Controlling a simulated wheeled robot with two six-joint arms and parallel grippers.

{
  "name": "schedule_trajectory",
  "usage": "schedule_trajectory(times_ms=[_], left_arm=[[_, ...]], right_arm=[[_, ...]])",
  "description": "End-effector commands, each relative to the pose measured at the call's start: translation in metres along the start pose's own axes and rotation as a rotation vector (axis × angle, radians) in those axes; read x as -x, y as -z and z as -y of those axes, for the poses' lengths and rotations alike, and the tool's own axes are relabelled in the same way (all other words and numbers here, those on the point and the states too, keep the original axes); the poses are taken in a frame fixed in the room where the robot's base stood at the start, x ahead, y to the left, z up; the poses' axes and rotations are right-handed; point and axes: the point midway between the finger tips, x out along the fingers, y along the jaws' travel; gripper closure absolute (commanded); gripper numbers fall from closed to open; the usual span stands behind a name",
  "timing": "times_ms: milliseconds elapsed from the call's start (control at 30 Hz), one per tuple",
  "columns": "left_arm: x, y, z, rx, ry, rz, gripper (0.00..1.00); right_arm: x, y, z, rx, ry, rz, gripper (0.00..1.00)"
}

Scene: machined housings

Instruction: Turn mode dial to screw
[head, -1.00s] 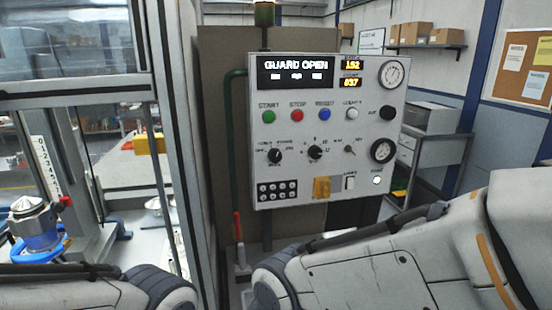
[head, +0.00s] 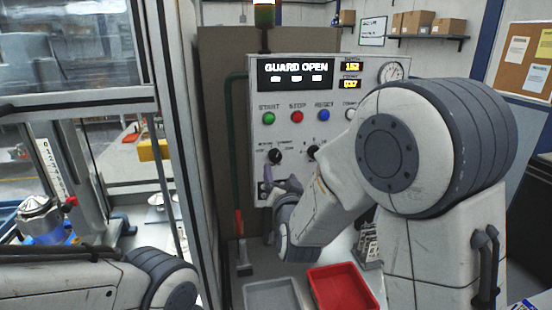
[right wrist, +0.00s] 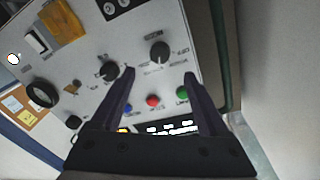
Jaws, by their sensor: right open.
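The mode dial (head: 275,156) is a black knob at the left of the grey control panel (head: 345,92), below the green START button. It also shows in the right wrist view (right wrist: 160,52), where the panel appears upside down. My right gripper (head: 277,181) is just below the dial in the head view. In the right wrist view its dark fingers (right wrist: 160,76) are open, with the dial beyond and between the tips. No contact shows. The dial's labels are too small to read surely. My left gripper is out of view.
A second black dial (right wrist: 110,70) is close by, near one finger in the wrist view. START (head: 268,118), STOP (head: 296,116) and RESET (head: 324,115) buttons sit above. The display reads GUARD OPEN. A red tray (head: 342,288) and a grey tray (head: 272,296) lie below.

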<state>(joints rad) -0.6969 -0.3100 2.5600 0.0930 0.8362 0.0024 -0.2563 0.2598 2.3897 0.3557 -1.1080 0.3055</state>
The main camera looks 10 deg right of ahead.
Motion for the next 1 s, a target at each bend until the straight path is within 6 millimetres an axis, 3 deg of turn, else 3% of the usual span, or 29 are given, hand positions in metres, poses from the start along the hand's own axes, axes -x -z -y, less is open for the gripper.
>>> schedule_trajectory(times_ms=[300, 500, 900, 933, 1000], left_arm=[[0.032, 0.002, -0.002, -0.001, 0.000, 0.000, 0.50], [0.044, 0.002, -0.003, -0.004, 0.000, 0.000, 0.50], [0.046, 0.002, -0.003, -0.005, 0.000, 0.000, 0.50], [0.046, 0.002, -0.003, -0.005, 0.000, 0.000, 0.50], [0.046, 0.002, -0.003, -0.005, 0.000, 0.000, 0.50]], right_arm=[[-0.058, 0.003, 0.001, 0.001, -0.002, 0.004, 0.22], [-0.085, 0.002, 0.001, 0.001, 0.000, 0.004, 0.22], [-0.094, -0.001, 0.000, 0.001, 0.001, 0.004, 0.22], [-0.094, -0.001, 0.000, 0.001, 0.001, 0.004, 0.26], [-0.094, -0.001, 0.000, 0.001, 0.001, 0.004, 0.53]])
